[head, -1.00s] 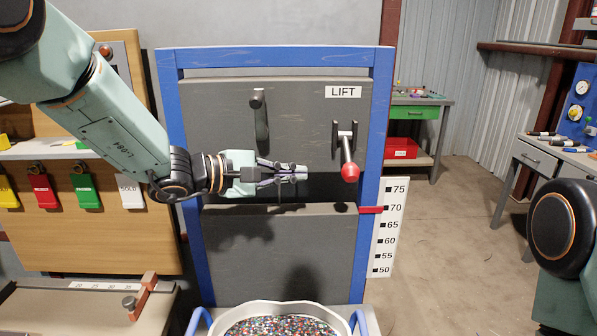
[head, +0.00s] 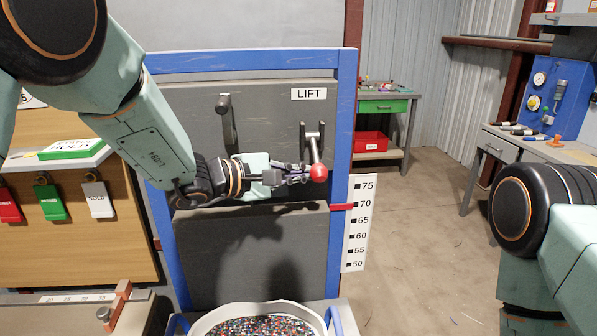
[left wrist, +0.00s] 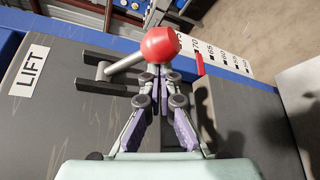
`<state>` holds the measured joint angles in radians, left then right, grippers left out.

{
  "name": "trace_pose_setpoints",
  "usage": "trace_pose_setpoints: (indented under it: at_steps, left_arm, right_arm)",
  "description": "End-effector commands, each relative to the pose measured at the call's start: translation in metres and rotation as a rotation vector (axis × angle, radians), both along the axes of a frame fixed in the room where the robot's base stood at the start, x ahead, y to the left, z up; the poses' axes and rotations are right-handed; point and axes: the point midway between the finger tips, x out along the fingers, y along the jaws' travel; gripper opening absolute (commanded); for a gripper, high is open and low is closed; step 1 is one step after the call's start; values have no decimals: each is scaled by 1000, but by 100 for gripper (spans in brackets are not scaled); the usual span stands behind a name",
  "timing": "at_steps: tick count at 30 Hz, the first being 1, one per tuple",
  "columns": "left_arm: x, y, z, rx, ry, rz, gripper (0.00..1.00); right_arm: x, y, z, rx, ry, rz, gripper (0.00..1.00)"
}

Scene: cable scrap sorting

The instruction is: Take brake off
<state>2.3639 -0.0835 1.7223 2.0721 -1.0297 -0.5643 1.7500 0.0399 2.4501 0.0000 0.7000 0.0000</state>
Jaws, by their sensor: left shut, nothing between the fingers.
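A lever with a red ball knob (head: 318,173) stands out from a dark grey panel (head: 270,125) under a white LIFT sign (head: 309,94). No label in view reads brake. My left gripper (head: 304,178) is shut and empty, with its fingertips at the knob's left side in the head view. In the left wrist view the knob (left wrist: 160,44) lies just beyond the closed fingertips (left wrist: 160,74). I cannot tell whether they touch it. A black handle (head: 229,122) sits on the same panel to the left. My right gripper is out of view.
A blue frame (head: 342,120) surrounds the panel, with a white scale (head: 357,225) and red pointer (head: 342,207) at its right. A bin of coloured granules (head: 262,318) stands below. Tags hang on a board at left. Floor on the right is open.

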Motion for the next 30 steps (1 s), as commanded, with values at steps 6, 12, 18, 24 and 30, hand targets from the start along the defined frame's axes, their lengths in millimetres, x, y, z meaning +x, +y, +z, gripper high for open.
trace_pose_setpoints:
  at_steps: [6, 12, 18, 24, 30]
  left_arm:
    - [-1, 0, 0, 0, 0, 0, 0]
    - [-1, 0, 0, -1, 6, 0, 0]
    - [-2, -1, 4, -12, 64, 0, 0]
    - [-4, -1, 5, -22, 112, 0, 0]
    - [-5, -1, 6, -31, 157, -2, 0]
  right_arm:
    - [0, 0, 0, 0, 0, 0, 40]
    - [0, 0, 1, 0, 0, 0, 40]
    - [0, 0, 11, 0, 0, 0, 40]
    - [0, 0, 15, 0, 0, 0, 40]
    - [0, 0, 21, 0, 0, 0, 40]
